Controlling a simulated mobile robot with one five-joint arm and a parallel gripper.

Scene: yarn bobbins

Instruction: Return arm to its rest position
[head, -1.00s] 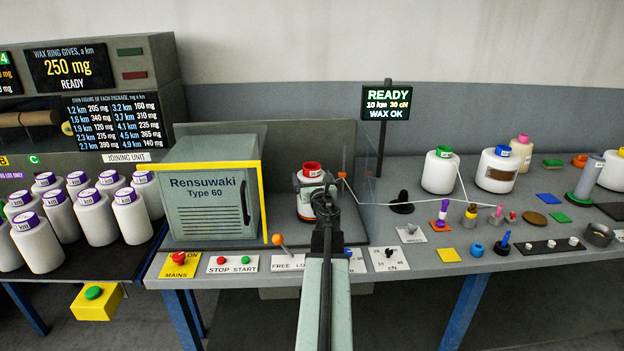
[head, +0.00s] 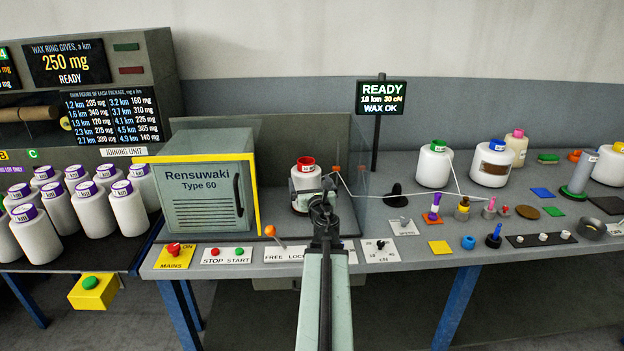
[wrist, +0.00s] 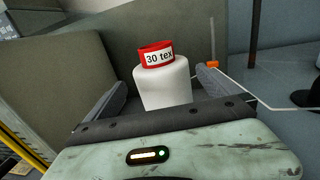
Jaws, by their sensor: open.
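My gripper (head: 314,186) is open at the end of my outstretched arm, in the middle of the head view. A white bobbin with a red top (head: 305,164) stands upright in the recess beside the Rensuwaki Type 60 machine (head: 208,193), just beyond my gripper. In the wrist view the same bobbin (wrist: 164,83), its red cap marked "30 tex", shows between my two spread fingers (wrist: 162,92). Whether the fingers touch it is unclear. The bobbin's lower part is hidden by my gripper.
A display (head: 382,97) reads READY. A pale thread runs from near an orange guide (head: 336,170) toward white bobbins (head: 434,166) at right. An orange-knobbed lever (head: 270,231) stands at the bench front. Several purple-topped packages (head: 127,208) stand at left.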

